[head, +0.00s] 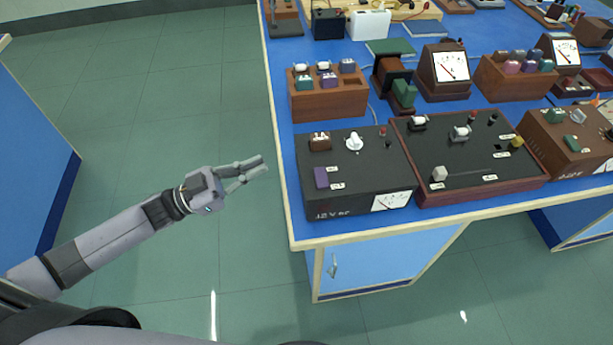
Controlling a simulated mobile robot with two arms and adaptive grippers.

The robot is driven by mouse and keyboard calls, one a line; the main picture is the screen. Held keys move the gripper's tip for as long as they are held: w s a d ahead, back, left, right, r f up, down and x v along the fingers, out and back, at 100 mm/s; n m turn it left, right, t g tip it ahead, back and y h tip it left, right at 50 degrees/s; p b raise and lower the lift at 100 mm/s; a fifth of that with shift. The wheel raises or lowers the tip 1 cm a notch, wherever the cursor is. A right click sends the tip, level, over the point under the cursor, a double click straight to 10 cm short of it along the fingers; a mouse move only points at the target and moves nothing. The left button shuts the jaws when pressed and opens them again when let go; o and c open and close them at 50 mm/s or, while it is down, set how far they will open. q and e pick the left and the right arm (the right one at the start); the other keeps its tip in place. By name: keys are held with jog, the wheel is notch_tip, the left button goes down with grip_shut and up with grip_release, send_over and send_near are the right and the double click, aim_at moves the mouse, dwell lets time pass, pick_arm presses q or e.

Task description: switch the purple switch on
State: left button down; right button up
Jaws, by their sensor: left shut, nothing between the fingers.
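The purple switch (321,178) is a small block on the top face of a black instrument box (373,168), near its left edge. Small white labels lie to its right, too small to read. I cannot tell which way the switch is set. My left gripper (265,164) is shut and empty, out over the floor to the left of the bench. Its fingers point right, towards the box, with a clear gap between them and the bench edge. My right gripper is not in view.
The box stands at the front left corner of a blue bench top (290,190). A wooden-framed black panel (465,165) adjoins it on the right. A brown rack of coloured blocks (325,100) stands behind. Open green floor (130,110) lies left of the bench.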

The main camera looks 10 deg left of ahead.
pick_arm(q)
jog(key=s+d+r+m+g+h, duration=0.2)
jog(key=s+r+g, duration=0.1)
jog(key=s+r, duration=0.1)
jog(key=shift+m+g+h, duration=0.3)
jog(key=shift+m+g, duration=0.1)
jog(key=shift+d, duration=0.1)
notch_tip(320, 180, up, 4)
jog(key=f+p, duration=0.1)
jog(key=p, duration=0.1)
send_over(307, 179)
jog(key=shift+s+r, duration=0.25)
jog(key=shift+s, duration=0.1)
jog(key=f, duration=0.3)
jog(key=shift+w+f, duration=0.2)
jog(key=shift+w, duration=0.05)
jog(key=shift+f, duration=0.45)
